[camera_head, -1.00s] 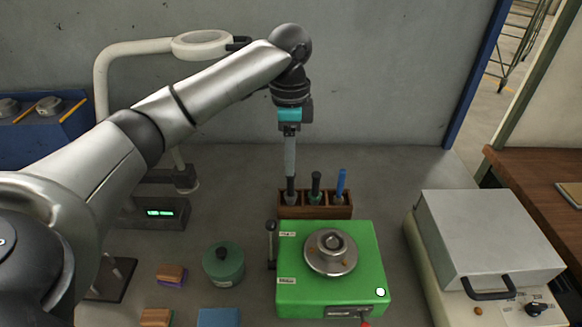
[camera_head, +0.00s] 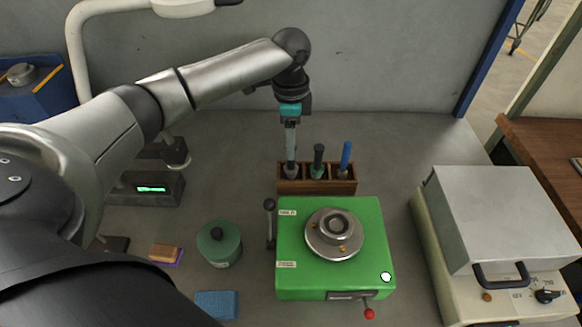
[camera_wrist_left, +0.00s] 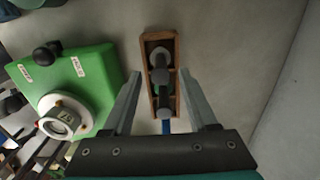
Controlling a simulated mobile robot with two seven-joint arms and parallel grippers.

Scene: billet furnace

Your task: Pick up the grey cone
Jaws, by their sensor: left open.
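A small wooden rack (camera_head: 318,187) stands behind the green machine and holds three upright tools in a row. The grey cone (camera_head: 291,172) appears to be the one in the leftmost slot, mostly covered by my gripper in the head view. My left gripper (camera_head: 291,160) points straight down over that slot with its fingers low. The middle tool (camera_head: 319,155) has a dark handle and the right one (camera_head: 346,157) a blue handle.
The green machine (camera_head: 291,245) with a round metal hub stands just in front of the rack. A dark lever (camera_head: 269,215) rises at its left. A green lidded pot (camera_head: 220,245) is further left. A grey-lidded box (camera_head: 495,215) stands at the right. The wall is behind.

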